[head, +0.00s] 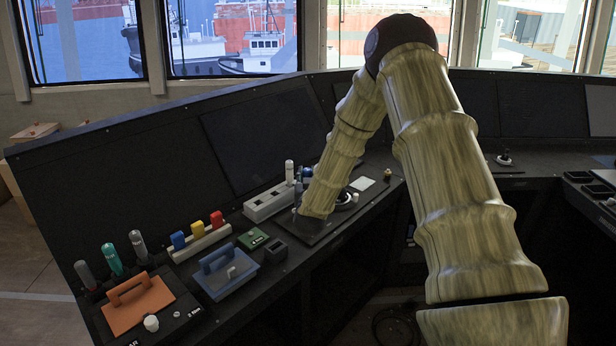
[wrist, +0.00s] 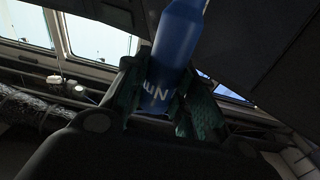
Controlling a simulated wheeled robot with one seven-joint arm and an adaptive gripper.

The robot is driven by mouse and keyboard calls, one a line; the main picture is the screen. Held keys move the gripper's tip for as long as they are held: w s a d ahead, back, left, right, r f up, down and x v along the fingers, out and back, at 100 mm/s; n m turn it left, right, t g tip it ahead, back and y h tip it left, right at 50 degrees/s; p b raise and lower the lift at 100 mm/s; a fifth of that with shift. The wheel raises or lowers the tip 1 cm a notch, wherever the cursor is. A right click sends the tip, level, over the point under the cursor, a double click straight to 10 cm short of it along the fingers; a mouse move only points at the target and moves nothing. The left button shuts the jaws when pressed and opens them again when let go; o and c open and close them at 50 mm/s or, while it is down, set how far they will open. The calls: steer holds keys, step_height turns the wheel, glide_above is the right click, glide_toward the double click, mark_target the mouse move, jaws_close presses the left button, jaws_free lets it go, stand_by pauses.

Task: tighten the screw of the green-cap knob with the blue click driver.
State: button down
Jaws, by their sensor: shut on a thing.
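In the wrist view the blue click driver (wrist: 178,48), with white lettering on its side, stands between the dark green fingers of my gripper (wrist: 160,98). The fingers are shut on it. In the head view my forearm reaches down to the console near its middle and hides most of the gripper and the driver. A small blue part shows beside the forearm, but I cannot tell whether it is the driver. I cannot make out the green-cap knob or its screw. The driver's tip is not visible in either view.
A white rack (head: 268,203) stands left of the forearm. Left of it are a green box (head: 252,238), a block with blue, yellow and red pieces (head: 199,240), a blue-handled tray (head: 225,278) and an orange-handled tray (head: 140,308).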

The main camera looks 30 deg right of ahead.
steer(key=shift+s+d+f+b, duration=0.1)
steer(key=shift+s+f+b, duration=0.45)
steer(key=f, duration=0.1)
steer(key=f+b, duration=0.1)
steer(key=shift+w+f+b, duration=0.3)
steer(key=shift+f, duration=0.05)
steer(key=shift+s+f+b, duration=0.15)
steer(key=shift+f+b, duration=0.25)
steer(key=shift+f, duration=0.15)
steer(key=shift+f+b, duration=0.35)
steer(key=shift+b, duration=0.2)
stand_by(1.5)
steer(key=shift+r, duration=0.2)
stand_by(2.0)
steer(key=shift+r, duration=0.4)
steer(key=shift+r+p, duration=1.2)
steer(key=shift+r, duration=1.35)
